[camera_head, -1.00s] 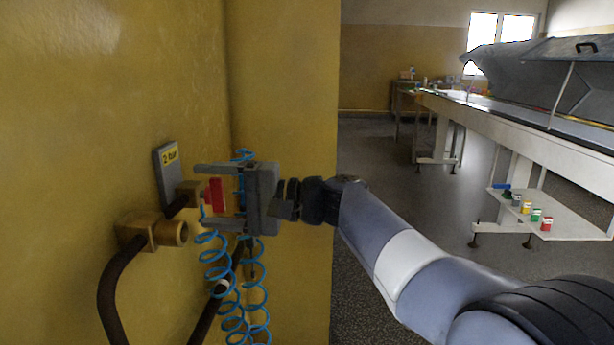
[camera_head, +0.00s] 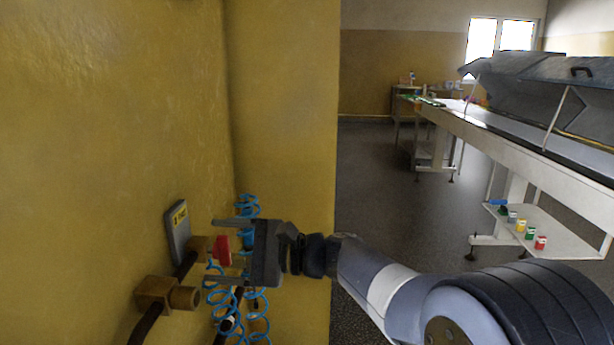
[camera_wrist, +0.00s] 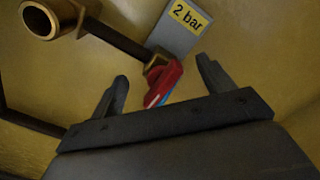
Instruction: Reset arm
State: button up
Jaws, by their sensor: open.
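My gripper (camera_head: 226,251) is open in the head view, its two fingers pointing left toward the yellow wall. In the wrist view the gripper (camera_wrist: 163,88) shows its fingers spread apart. A red part (camera_head: 222,250) sits at the end of a brass fitting (camera_head: 199,246), between the finger lines. In the wrist view the red part (camera_wrist: 163,82) lies between the fingers with visible gaps on both sides. A blue coiled hose (camera_head: 219,290) hangs beside and below the gripper.
A grey "2 bar" plate (camera_head: 178,234) is on the wall. A larger brass fitting (camera_head: 168,294) with a dark pipe sticks out below it. A long white machine (camera_head: 540,160) stands at right, with several small coloured containers on its lower shelf. The floor (camera_head: 400,200) between is clear.

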jog(key=m+p, duration=0.2)
jog(key=p, duration=0.1)
jog(key=m+p, duration=0.4)
jog(key=p, duration=0.1)
jog(key=shift+w+r+m+p, duration=0.1)
jog(key=shift+r+m+p, duration=0.2)
jog(key=shift+m, duration=0.1)
jog(key=m+p, duration=0.3)
jog(key=shift+w+f+p, duration=0.1)
jog(key=shift+f+p, duration=0.05)
jog(key=shift+p, duration=0.15)
jog(key=shift+d+f, duration=0.1)
jog(key=shift+d, duration=0.35)
